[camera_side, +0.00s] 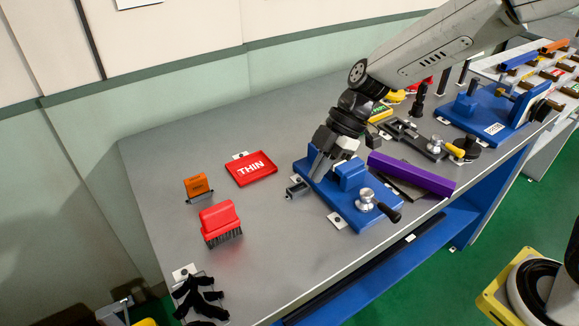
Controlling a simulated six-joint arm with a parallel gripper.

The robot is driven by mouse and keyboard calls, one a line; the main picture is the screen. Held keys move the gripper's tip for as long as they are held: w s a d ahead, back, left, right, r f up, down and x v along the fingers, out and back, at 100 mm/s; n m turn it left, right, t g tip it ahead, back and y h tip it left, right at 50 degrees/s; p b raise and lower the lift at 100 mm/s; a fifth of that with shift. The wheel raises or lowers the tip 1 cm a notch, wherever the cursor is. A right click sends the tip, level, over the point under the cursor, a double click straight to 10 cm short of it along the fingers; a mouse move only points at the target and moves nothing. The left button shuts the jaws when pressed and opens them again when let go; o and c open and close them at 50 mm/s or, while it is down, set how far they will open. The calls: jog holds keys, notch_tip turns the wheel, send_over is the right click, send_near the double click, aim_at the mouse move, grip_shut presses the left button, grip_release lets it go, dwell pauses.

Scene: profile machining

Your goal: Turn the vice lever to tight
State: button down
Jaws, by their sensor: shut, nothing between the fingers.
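A blue vice (346,212) stands on the grey bench near its front edge. Its lever (386,211), a silver hub with a black-tipped handle, sits at the vice's front right and points down to the right. The lever's tight or loose marking cannot be read here. My gripper (318,174) is shut and empty, pointing down over the back left part of the vice. It is apart from the lever. Whether its fingertips touch the vice cannot be told.
A purple bar (412,173) lies close right of the vice. A clamp with a yellow handle (455,151) and a larger blue fixture (490,107) stand further right. A red THIN tray (251,168), orange block (196,185) and red brush (219,217) lie left.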

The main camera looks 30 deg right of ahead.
aim_at(379, 209)
jog(key=s+d+h, duration=0.2)
jog(key=s+d, duration=0.7)
jog(key=shift+d+r+h, duration=0.15)
jog(key=shift+r+h, duration=0.15)
jog(key=shift+h, duration=0.1)
jog(key=x, duration=0.9)
jog(key=shift+f, duration=0.5)
jog(key=shift+w+d, duration=0.15)
jog(key=shift+d, duration=1.65)
